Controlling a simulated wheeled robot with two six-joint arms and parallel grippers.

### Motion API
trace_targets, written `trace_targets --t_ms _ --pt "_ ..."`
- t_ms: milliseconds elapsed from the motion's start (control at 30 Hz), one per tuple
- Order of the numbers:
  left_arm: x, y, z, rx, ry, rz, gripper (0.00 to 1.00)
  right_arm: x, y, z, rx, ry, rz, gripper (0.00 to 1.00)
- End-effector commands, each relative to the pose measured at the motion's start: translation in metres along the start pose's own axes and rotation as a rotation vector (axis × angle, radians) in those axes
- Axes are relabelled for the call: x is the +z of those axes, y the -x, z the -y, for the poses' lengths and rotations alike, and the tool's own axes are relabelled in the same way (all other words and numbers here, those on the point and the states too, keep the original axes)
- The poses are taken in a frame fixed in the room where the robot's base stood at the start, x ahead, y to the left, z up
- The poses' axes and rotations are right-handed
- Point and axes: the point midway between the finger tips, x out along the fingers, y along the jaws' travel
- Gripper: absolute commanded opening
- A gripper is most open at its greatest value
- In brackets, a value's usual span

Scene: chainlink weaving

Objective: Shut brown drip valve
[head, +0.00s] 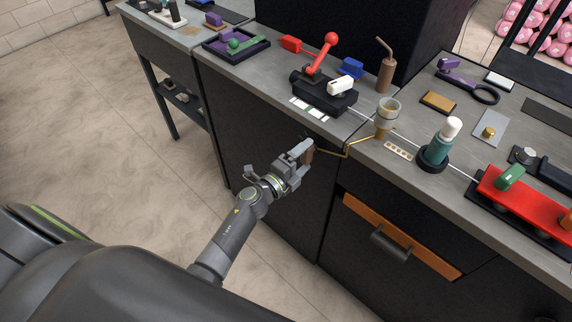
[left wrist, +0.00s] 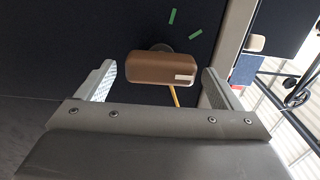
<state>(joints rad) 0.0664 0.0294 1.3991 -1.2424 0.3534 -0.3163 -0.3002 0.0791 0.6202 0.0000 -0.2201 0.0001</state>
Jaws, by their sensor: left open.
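The brown drip valve has a rounded brown handle (left wrist: 150,67) with a small pale label, on a dark round hub against a dark panel. In the left wrist view, it lies crosswise between the two open fingers of my left gripper (left wrist: 158,75), with a gap on each side. In the head view, my left gripper (head: 301,151) is at the cabinet front below the counter edge and mostly hides the handle. A thin yellow pipe (head: 347,154) runs from the valve towards a cup-shaped oiler (head: 388,108). My right gripper is not in view.
Two green marks (left wrist: 172,16) are on the panel near the valve. The grey counter (head: 358,107) above carries a black machine with a red lever (head: 323,52), a brown spouted bottle (head: 386,72) and a teal-and-white post (head: 441,143). An orange drawer front (head: 400,237) is to the right.

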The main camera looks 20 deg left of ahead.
Motion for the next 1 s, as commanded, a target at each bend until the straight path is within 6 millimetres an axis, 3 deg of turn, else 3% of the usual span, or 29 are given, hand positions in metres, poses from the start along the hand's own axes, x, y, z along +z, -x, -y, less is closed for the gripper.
trace_targets --t_ms 300,700,1000 --pt "0.000 0.060 -0.001 0.004 -0.001 0.001 0.87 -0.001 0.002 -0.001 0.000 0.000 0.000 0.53" --pt "0.000 0.144 -0.003 0.004 -0.001 0.000 0.87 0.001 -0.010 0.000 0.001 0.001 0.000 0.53" --pt "0.000 0.169 -0.001 0.001 0.000 0.000 0.87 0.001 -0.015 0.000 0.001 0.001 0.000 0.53"
